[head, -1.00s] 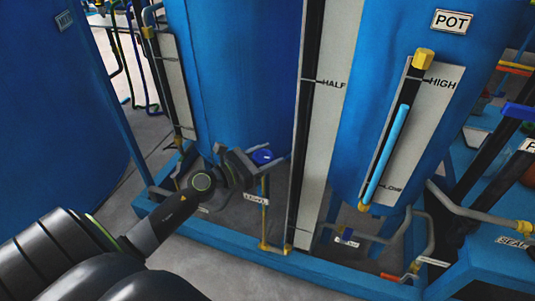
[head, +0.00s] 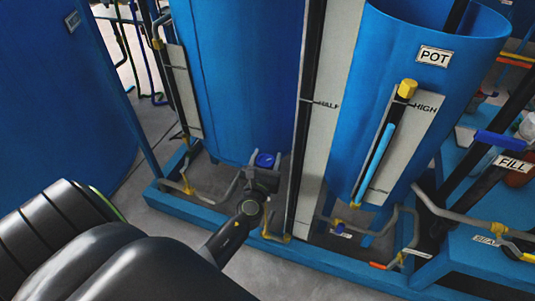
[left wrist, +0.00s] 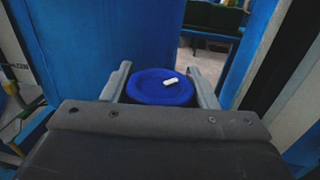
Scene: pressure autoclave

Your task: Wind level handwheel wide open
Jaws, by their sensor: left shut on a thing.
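The blue handwheel (head: 264,159) sits low in front of the tall blue tank, on pipework near the frame. My left gripper (head: 262,174) is at the wheel, reaching it from the front. In the left wrist view the handwheel (left wrist: 158,92) is a round blue dish with a small white mark. The fingers of my left gripper (left wrist: 162,88) stand on either side of it, shut on its rim. The wheel's stem is hidden. The pot (head: 420,100) has a sight gauge (head: 378,158) with a light blue column between LOW and HIGH. My right gripper is out of view.
A tall pale HALF scale (head: 328,120) stands just right of the wheel. Grey pipes with yellow fittings run along the blue base frame (head: 300,262). A blue lever (head: 500,140) is at the right. Bare floor lies in front of the frame.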

